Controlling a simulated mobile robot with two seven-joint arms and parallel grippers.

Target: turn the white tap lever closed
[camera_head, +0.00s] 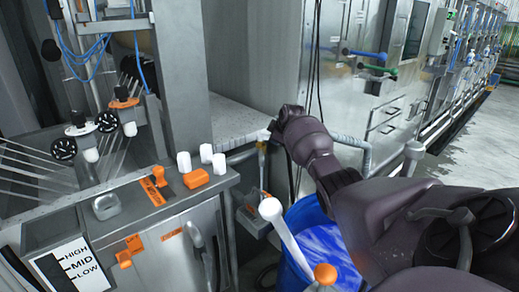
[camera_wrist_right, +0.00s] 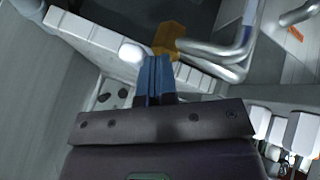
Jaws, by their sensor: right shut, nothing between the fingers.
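The white tap lever (camera_wrist_right: 132,52) shows in the right wrist view as a short rounded white piece, just left of my right gripper's fingertips (camera_wrist_right: 157,60). The yellow tap body (camera_wrist_right: 169,37) is just beyond the tips. My right gripper is shut and empty, with its blue fingers together. Whether it touches the lever I cannot tell. In the head view my right gripper (camera_head: 272,132) is at the tap, by the end of a grey ledge. The tap's yellow part (camera_head: 262,147) shows just below it; the gripper partly hides the tap. My left gripper is not in view.
A blue barrel (camera_head: 318,240) stands below my right arm. A long white lever (camera_head: 284,230) and an orange knob (camera_head: 325,273) rise in front of it. A metal panel with orange and white knobs (camera_head: 195,179) is at left. Bent pipes (camera_wrist_right: 225,50) run close to the tap.

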